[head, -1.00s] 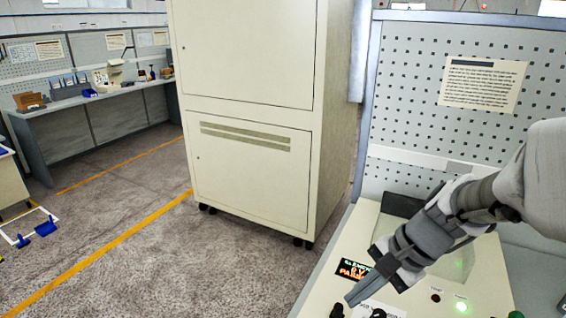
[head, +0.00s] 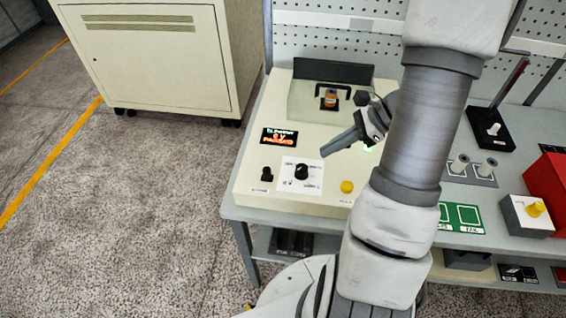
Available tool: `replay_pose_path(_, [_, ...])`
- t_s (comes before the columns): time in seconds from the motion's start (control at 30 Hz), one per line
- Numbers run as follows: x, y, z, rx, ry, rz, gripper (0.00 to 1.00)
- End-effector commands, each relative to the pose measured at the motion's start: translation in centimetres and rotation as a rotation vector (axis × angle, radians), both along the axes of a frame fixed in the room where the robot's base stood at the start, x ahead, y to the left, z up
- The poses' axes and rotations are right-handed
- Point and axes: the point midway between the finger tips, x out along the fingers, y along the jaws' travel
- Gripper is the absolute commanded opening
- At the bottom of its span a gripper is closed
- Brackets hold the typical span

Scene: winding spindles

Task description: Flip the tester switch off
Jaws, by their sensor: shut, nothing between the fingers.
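The tester (head: 258,203) is a cream console on the bench. Its small black switch (head: 267,174) stands at the front left, above a label too small to read. The display (head: 279,137) is lit with green and orange text, the lower line seeming to read PASSED. A black rotary knob (head: 302,172) sits on a white dial plate right of the switch. My gripper (head: 328,149) is shut and empty, above the panel, up and right of the switch and apart from it. A green glow shows beside the gripper, mostly hidden. I cannot tell the switch's position.
A clear-covered chamber holding an orange-brown spindle (head: 330,98) stands behind the gripper. A yellow button (head: 347,187) is at the front right of the panel. Green pads (head: 459,217), spindles (head: 488,166) and a yellow-knobbed box (head: 526,215) lie right. A cabinet (head: 160,60) stands left.

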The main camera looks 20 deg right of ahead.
Motion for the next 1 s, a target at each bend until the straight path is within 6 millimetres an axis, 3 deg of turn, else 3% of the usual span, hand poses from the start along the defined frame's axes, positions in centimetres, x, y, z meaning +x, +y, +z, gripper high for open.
replay_pose_path(0.37, [0.2, 0.8, -0.8, 0.0, 0.001, 0.004, 0.0])
replay_pose_path(0.83, [2.5, 7.0, -7.4, 0.002, 0.004, 0.006, 0.0])
replay_pose_path(1.0, [3.5, 9.3, -7.0, -0.001, 0.0, 0.006, 0.0])
